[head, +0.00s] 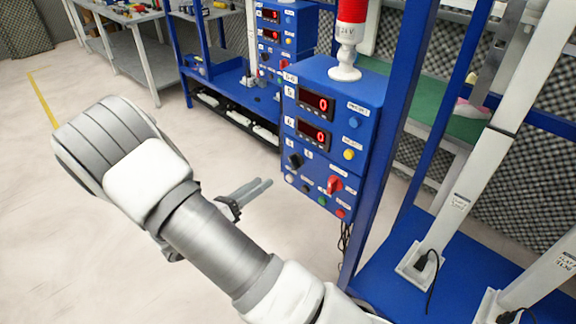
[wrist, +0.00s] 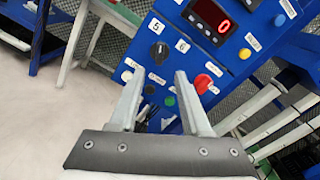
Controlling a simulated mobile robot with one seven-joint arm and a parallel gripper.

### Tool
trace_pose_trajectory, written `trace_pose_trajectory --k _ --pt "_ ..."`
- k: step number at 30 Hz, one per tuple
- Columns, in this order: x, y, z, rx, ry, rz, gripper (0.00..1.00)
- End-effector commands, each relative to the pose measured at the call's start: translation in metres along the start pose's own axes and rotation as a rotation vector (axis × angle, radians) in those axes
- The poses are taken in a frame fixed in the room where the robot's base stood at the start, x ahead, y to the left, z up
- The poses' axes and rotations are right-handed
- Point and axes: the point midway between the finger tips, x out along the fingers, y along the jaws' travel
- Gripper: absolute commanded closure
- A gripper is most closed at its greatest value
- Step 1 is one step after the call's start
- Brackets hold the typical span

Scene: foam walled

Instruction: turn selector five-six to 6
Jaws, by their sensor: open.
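The black selector knob (head: 295,160) is on the lower left of the blue control panel (head: 357,118). In the wrist view, the black selector knob (wrist: 159,52) has a white label 5 (wrist: 156,26) and a label 6 (wrist: 182,45) near it. I cannot tell for sure which label its pointer faces. My gripper (head: 265,184) is left of the panel in the head view, apart from it. In the wrist view my gripper (wrist: 160,74) is open and empty, its fingertips appearing just below the knob on either side.
A red knob (head: 334,185) sits right of the black one, with small coloured buttons below. Two red displays (head: 316,101) read 0. A red beacon (head: 350,25) stands on top. A blue post (head: 395,130) rises beside the panel. The floor at left is clear.

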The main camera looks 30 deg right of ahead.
Motion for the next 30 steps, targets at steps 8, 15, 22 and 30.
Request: trace_pose_trajectory --k 8,15,22,30 --pt "0.062 0.0 -0.002 0.003 0.003 -0.004 0.53" --pt "0.099 0.0 -0.001 0.003 0.003 -0.001 0.53" --pt "0.11 0.0 0.0 0.003 0.002 0.0 0.53" --pt "0.11 0.0 0.0 0.002 0.001 0.0 0.61"
